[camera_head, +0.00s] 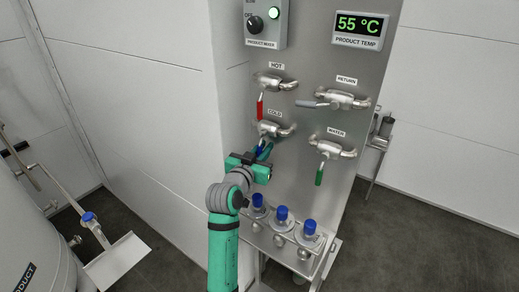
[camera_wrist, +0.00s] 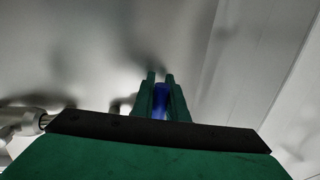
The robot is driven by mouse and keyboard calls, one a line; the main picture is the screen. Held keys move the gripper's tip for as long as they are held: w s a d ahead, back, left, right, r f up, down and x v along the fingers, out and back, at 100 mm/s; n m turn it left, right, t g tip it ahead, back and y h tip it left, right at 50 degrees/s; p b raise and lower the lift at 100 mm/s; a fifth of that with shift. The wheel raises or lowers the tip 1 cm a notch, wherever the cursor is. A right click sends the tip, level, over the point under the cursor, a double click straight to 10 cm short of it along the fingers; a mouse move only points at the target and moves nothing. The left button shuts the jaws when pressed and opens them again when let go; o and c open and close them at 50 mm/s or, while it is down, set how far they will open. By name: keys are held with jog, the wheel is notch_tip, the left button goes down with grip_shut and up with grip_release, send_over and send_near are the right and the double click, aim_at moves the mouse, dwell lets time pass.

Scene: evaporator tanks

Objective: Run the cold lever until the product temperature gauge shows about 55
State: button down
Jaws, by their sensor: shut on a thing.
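The product temperature gauge (camera_head: 358,29) at the top right of the steel panel reads 55 °C in green digits. My gripper (camera_head: 262,155) is at this lever. In the wrist view the fingers (camera_wrist: 160,85) are shut on the blue lever (camera_wrist: 160,102), which shows between them.
The hot valve with a red lever (camera_head: 260,107) is just above. The return valve with a grey lever (camera_head: 315,104) and the water valve with a green lever (camera_head: 319,177) are to the right. A mixer box (camera_head: 266,22) is above.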

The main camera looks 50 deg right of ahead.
jog(key=shift+f, duration=0.15)
jog(key=c, duration=1.8)
grip_release()
jog(key=shift+d, duration=0.1)
jog(key=shift+o, duration=0.3)
jog(key=v, duration=1.1)
